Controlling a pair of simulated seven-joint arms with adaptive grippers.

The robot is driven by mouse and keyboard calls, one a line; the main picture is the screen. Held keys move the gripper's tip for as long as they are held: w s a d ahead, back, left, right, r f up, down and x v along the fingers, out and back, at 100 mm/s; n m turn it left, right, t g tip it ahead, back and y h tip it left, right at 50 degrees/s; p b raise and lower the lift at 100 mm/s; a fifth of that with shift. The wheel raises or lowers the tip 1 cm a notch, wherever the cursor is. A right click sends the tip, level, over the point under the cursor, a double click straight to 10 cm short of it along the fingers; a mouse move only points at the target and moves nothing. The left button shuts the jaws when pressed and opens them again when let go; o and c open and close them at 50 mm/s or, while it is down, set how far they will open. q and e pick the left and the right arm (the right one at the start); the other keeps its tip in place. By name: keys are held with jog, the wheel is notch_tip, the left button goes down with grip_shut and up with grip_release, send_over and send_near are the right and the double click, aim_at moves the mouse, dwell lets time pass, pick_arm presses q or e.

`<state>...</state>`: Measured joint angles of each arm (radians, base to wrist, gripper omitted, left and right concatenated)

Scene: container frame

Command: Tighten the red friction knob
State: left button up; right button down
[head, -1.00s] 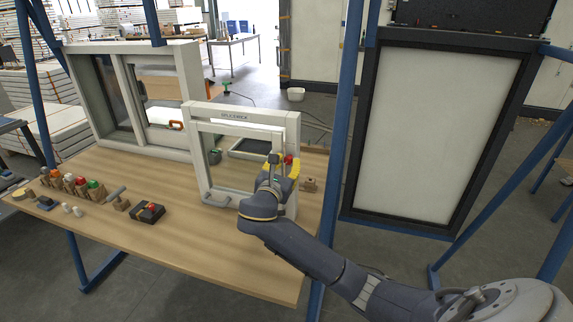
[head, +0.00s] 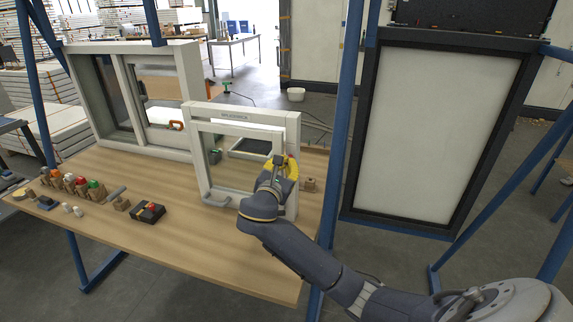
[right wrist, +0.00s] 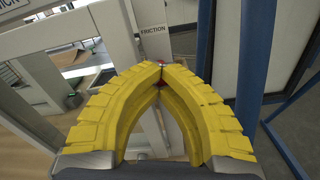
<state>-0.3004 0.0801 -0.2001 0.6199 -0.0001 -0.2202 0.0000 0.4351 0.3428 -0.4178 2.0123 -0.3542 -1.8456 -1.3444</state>
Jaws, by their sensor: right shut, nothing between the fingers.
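The red friction knob shows only as small red bits (right wrist: 160,86) behind my right gripper's fingertips in the right wrist view, just below a "FRICTION" label (right wrist: 152,29). It sits on the right post of the small white window frame (head: 243,117). My right gripper (right wrist: 161,68) has its yellow fingers closed tip to tip in front of the knob, with nothing held between them. Whether the tips touch the knob cannot be told. In the head view the right gripper (head: 291,165) hides the knob. My left gripper is not in view.
A larger white window frame (head: 190,95) stands behind on the wooden table (head: 180,235). Several coloured knobs on wooden blocks and a black box with a red button (head: 148,212) are at left. A blue post (head: 343,110) rises close to the right of my gripper.

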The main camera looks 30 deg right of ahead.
jog(key=m, duration=0.5)
jog(key=shift+m, duration=2.5)
jog(key=shift+r, duration=0.1)
jog(key=c, duration=2.2)
grip_release()
jog(key=c, duration=1.1)
grip_release()
jog(key=shift+c, duration=0.2)
jog(key=v, duration=0.7)
jog(key=shift+s+a, duration=0.15)
